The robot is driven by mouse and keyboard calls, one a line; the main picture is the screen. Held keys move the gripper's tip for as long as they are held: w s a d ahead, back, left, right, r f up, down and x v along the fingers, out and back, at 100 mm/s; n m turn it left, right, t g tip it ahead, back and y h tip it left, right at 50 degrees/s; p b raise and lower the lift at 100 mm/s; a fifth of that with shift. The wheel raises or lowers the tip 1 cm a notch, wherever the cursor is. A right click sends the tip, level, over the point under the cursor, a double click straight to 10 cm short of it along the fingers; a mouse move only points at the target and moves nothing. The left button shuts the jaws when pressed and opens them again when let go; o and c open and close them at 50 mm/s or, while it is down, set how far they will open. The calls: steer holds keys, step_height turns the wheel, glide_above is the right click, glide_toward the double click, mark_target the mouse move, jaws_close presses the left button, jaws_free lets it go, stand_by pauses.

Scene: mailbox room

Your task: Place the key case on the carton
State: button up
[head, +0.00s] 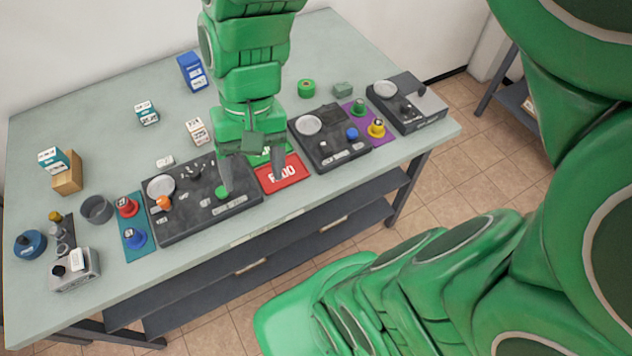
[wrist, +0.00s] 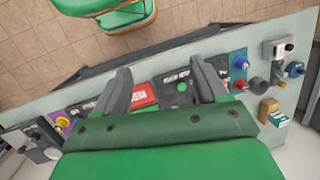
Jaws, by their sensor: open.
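My gripper (head: 253,183) is open, with its fingers spread over the front middle of the table, beside the red sign. In the wrist view my gripper (wrist: 161,67) shows nothing between its fingers. A brown box (head: 70,182), apparently the carton, stands at the left of the table, far from my gripper; it also shows in the wrist view (wrist: 268,108). A teal and white box (head: 53,160) sits on or against its top. A small grey-green case (head: 343,89) lies at the back right; I cannot tell for sure that it is the key case.
Dark scale panels (head: 205,203) and (head: 330,138) flank the red sign (head: 283,174). A blue box (head: 191,72), a teal box (head: 147,113) and a white box (head: 199,131) stand behind. A grey cup (head: 97,209) is near the brown box. The back left tabletop is clear.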

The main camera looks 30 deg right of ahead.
steer(key=s+d+n+h, duration=0.1)
steer(key=s+d+h, duration=0.1)
steer(key=s+d, duration=0.5)
steer(key=shift+s+d+f, duration=0.15)
steer(key=shift+d+f, duration=0.05)
steer(key=shift+f, duration=0.1)
